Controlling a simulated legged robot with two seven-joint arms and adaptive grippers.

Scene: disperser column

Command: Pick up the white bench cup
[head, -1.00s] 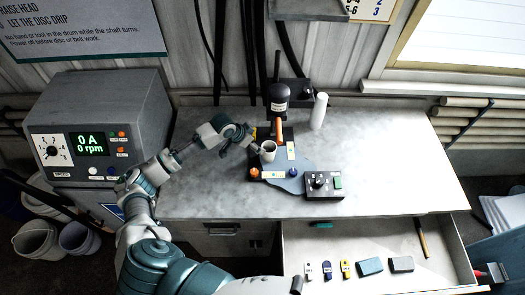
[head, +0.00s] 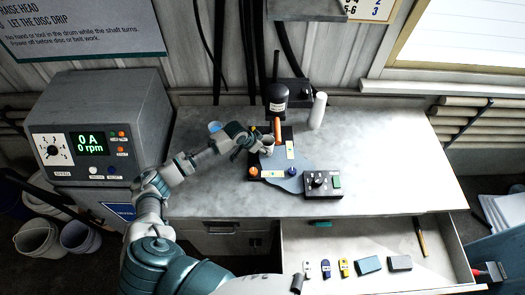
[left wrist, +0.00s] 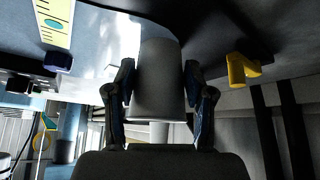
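The white bench cup (head: 267,149) stands by the dark base of the disperser column, mostly covered by my left gripper (head: 258,142) in the head view. In the left wrist view the cup (left wrist: 159,80) fills the space between the two fingers of my left gripper (left wrist: 160,82), one finger along each side. The finger pads lie at or very near the cup's sides; I cannot tell whether they press on it. My right gripper is not in view.
The disperser head (head: 276,97) hangs just behind the cup. A white cylinder (head: 318,110) stands right of it, and a control box (head: 323,184) at front right. A blue-topped container (head: 214,127) is left. An open drawer (head: 430,275) juts out in front.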

